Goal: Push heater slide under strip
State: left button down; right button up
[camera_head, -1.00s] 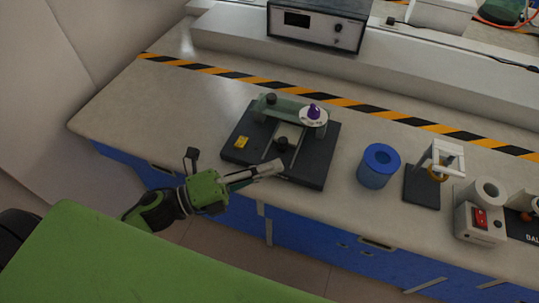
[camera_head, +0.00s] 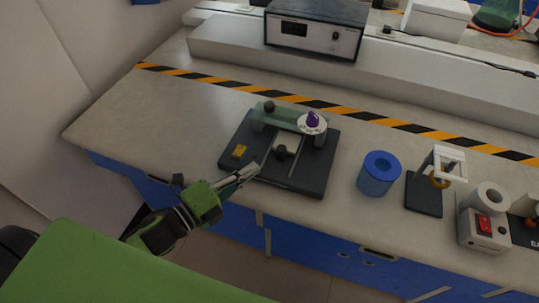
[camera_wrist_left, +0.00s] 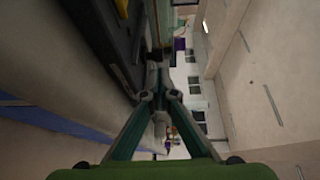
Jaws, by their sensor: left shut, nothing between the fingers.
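The heater fixture is a dark base plate (camera_head: 311,182) on the bench. A pale greenish strip (camera_head: 284,118) bridges its far part, with a dark knob at its left end and a white disc with a purple knob (camera_head: 312,121) at its right. The heater slide (camera_head: 287,140) is a light plate with a black knob (camera_head: 281,152), partly showing on the near side of the strip. My left gripper (camera_head: 254,170) is shut and empty at the plate's near edge, left of and nearer than the slide knob, apart from it. In the left wrist view its fingers (camera_wrist_left: 156,72) meet.
A yellow label (camera_head: 239,151) is on the plate's left. A blue cylinder (camera_head: 379,173), a small stand (camera_head: 424,194) and a device with a red switch (camera_head: 484,226) stand to the right. The bench left of the plate is clear.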

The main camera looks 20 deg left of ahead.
aim_at(278, 152)
pick_arm(q)
jog(key=shift+p+x, duration=0.6)
jog(key=shift+x, duration=2.85)
